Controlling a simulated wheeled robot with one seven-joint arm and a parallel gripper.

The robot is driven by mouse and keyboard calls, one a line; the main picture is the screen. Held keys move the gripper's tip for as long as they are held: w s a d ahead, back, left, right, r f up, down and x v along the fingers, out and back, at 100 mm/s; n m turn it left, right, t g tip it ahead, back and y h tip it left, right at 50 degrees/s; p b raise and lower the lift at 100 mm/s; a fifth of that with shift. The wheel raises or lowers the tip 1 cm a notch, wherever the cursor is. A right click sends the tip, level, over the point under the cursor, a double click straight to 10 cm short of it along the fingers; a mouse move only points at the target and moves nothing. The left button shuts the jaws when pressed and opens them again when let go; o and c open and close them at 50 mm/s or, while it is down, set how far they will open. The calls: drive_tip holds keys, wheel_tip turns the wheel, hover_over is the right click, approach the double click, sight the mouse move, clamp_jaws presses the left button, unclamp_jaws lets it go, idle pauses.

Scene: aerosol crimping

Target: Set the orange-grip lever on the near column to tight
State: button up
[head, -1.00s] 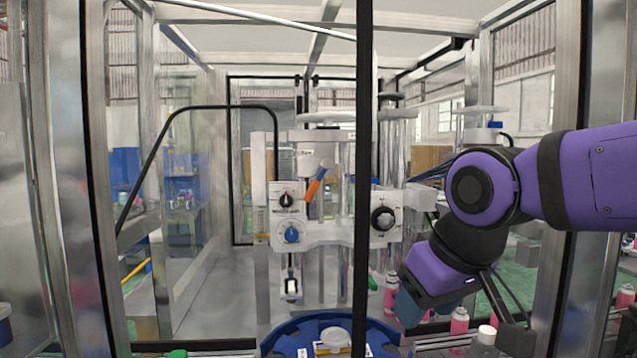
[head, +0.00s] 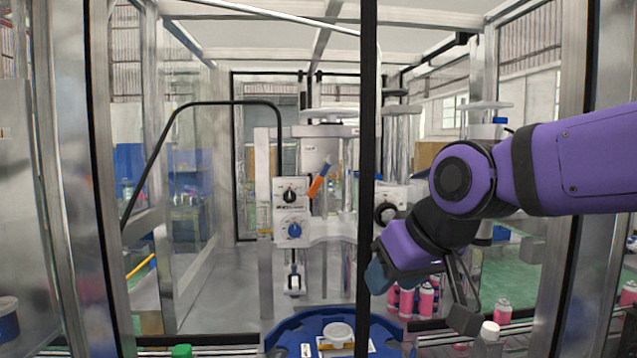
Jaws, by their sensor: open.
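The lever with the orange grip (head: 316,186) is on the near column (head: 308,158) of the white machine, left of the black upright bar. Its grip hangs down and to the left from a blue upper part, tilted. Any tight or loose marking is too small to read. My gripper (head: 462,310) is at the lower right, right of the black bar and well apart from the lever. It points downward, with nothing seen between its fingers, and is open. My purple arm reaches in from the right.
A black upright bar (head: 366,120) stands between my gripper and the lever. A panel with a black knob (head: 290,194) and blue knob (head: 295,230) is left of the lever. A blue round tray (head: 283,340) lies below. Pink cans (head: 426,299) stand near my gripper.

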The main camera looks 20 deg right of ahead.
drive_tip(key=w+a+r+m+t+y, duration=0.1)
drive_tip(key=w+a+r+t, duration=0.15)
drive_tip(key=w, duration=0.35)
drive_tip(key=w+a+r+m+t, duration=0.1)
drive_tip(key=w+r+t, duration=0.15)
drive_tip(key=w, duration=0.35)
drive_tip(key=m+t+h, duration=0.5)
drive_tip(key=m+h, duration=0.3)
approach(317, 185)
drive_tip(key=x, duration=1.1)
drive_tip(key=shift+w, duration=0.15)
clamp_jaws()
